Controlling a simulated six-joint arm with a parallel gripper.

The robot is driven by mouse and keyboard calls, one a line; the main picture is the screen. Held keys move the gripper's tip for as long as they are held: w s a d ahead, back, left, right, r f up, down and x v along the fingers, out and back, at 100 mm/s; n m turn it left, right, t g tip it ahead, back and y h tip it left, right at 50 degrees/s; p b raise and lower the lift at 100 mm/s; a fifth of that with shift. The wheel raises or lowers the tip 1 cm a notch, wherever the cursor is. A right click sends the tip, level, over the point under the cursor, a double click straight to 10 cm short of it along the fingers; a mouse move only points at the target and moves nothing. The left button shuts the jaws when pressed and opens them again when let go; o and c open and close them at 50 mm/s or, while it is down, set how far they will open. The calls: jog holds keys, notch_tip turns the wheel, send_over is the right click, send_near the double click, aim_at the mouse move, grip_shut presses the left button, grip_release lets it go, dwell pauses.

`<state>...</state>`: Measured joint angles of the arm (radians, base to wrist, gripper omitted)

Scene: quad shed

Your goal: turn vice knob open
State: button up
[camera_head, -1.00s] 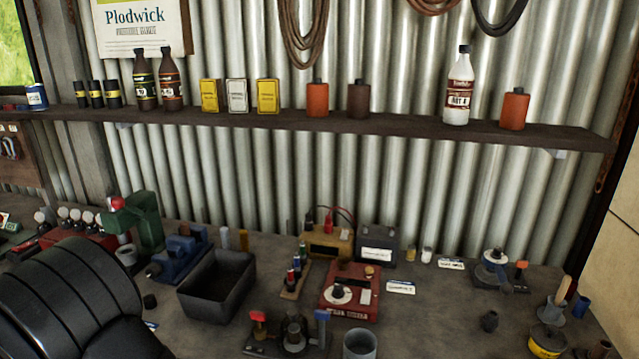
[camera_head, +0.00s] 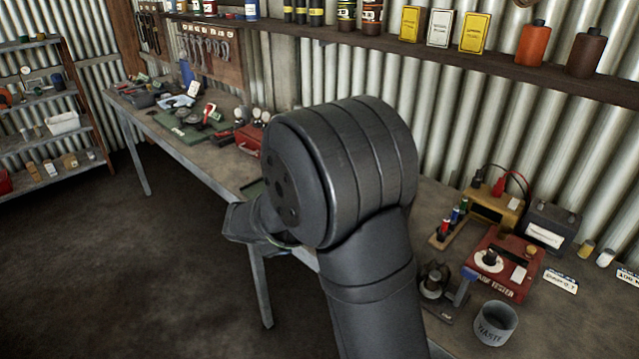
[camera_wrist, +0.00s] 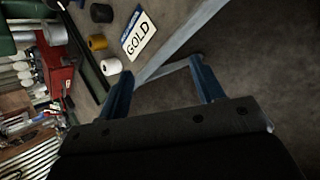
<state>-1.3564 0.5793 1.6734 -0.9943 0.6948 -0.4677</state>
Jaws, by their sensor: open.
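The vice and its knob do not show clearly in either current view. In the head view my dark arm covers the middle of the bench (camera_head: 455,200), and my gripper is hidden behind it. In the wrist view my gripper (camera_wrist: 163,66) shows two blue fingers spread apart with nothing between them. They are over the bench's front edge, with the floor beyond. A plate marked GOLD (camera_wrist: 138,36) lies on the bench just past the left finger.
A white roll (camera_wrist: 110,66), a brown-yellow roll (camera_wrist: 97,43) and a red box (camera_wrist: 60,68) are left in the wrist view. The red tester (camera_head: 503,265) and a waste cup (camera_head: 495,324) stand at right in the head view. Open floor (camera_head: 130,260) lies left.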

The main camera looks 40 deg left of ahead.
jog(key=s+a+r+m+g+y, duration=0.1)
jog(key=a+m+g+y, duration=0.15)
jog(key=m, duration=0.55)
jog(key=s+a+r+m+g+y, duration=0.1)
jog(key=r+m+g+y, duration=0.15)
jog(key=m, duration=0.55)
jog(key=w+d+r+m+t+y, duration=0.1)
jog(key=w+d+r+m+t, duration=0.25)
jog(key=w+m, duration=0.45)
jog(key=w+d+r+m+t, duration=0.3)
jog(key=w+r+m+t, duration=0.15)
jog(key=m, duration=0.65)
notch_tip(320, 180, down, 6)
jog(key=a, duration=0.1)
jog(key=x, duration=1.1)
jog(key=r+x, duration=0.1)
jog(key=x, duration=0.5)
jog(key=shift+a+r, duration=0.1)
jog(key=shift+a, duration=0.05)
jog(key=shift+c, duration=0.2)
jog(key=c, duration=0.9)
